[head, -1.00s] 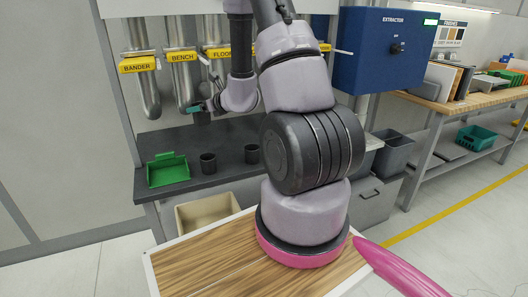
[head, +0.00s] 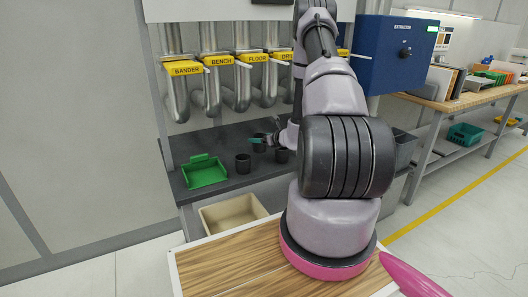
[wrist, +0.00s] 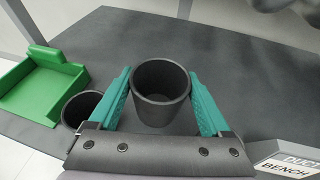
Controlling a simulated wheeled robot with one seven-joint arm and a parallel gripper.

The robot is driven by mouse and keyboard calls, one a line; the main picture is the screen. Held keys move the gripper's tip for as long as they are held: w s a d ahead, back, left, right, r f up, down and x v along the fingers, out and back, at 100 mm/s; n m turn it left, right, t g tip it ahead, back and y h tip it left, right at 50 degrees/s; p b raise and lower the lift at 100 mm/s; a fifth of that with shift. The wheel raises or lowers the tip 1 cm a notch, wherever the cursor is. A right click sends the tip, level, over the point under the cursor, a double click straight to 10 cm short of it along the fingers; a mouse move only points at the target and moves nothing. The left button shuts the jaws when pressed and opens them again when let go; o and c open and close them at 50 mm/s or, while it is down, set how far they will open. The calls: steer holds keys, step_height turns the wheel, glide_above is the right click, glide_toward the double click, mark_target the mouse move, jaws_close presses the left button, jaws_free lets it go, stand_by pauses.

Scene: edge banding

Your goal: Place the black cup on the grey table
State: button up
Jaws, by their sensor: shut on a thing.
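My gripper (wrist: 160,74) is shut on a black cup (wrist: 160,98), with one teal finger on each side of it. The cup is upright, its open mouth facing the wrist camera. In the head view the held cup (head: 259,147) and the gripper (head: 257,140) are small, over the dark grey table (head: 222,145). I cannot tell whether the cup's base touches the table. Another cup also shows left of my gripper in the wrist view (wrist: 80,108).
A green tray (head: 205,172) sits at the table's left end. Yellow-labelled pipes (head: 212,98) hang behind the table. A beige bin (head: 231,213) and a wood-topped surface (head: 235,270) are in front. Clear table surface lies right of the held cup in the wrist view.

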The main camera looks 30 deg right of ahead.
mark_target(264, 151)
steer(key=shift+f, duration=2.95)
steer(key=shift+f, duration=0.1)
steer(key=o, duration=1.1)
steer(key=shift+c, duration=0.2)
